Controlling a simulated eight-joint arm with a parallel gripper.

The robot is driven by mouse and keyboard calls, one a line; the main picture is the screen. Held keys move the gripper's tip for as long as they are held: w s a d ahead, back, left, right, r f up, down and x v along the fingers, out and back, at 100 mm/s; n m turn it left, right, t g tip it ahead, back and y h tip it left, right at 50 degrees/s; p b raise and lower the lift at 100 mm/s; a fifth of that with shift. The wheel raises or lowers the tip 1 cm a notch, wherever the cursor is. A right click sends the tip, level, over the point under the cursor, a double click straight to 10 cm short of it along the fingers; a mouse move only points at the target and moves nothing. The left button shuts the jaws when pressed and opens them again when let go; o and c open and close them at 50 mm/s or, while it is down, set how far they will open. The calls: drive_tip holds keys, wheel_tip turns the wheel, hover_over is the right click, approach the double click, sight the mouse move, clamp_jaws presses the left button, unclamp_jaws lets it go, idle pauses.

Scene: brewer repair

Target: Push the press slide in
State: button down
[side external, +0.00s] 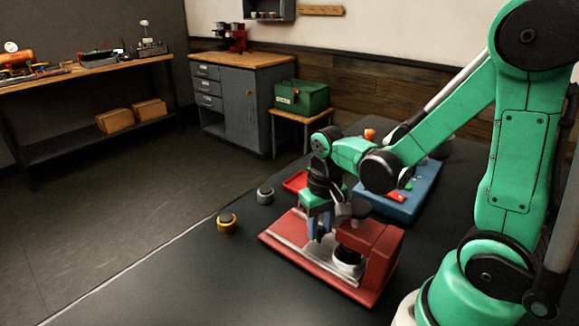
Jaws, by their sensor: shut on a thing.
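The red brewer press (372,243) stands on the dark table, with a raised block at its right end and a black and silver round part (347,258) under the block. My gripper (319,238) points down over the slide, just left of the block. Its fingers are shut on the slide, but the grip point is small and partly hidden by the fingers.
Two small round parts, one yellow-rimmed (227,223) and one grey (265,195), stand left of the press. A blue tray (425,190) and a red tray (295,182) lie behind it. The table's front left is clear.

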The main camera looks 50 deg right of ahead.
sight(321, 230)
drive_tip(key=c, duration=0.6)
unclamp_jaws()
drive_tip(key=shift+s, duration=0.25)
drive_tip(key=shift+r, duration=2.8)
drive_tip(key=shift+w, duration=0.1)
drive_tip(key=w+a+r+n+t, duration=0.1)
drive_tip(key=a+r+n+t, duration=0.3)
drive_tip(key=t, duration=0.3)
drive_tip(key=shift+w+a+r, duration=0.25)
drive_tip(key=shift+w+a, duration=0.05)
drive_tip(key=shift+a, duration=0.2)
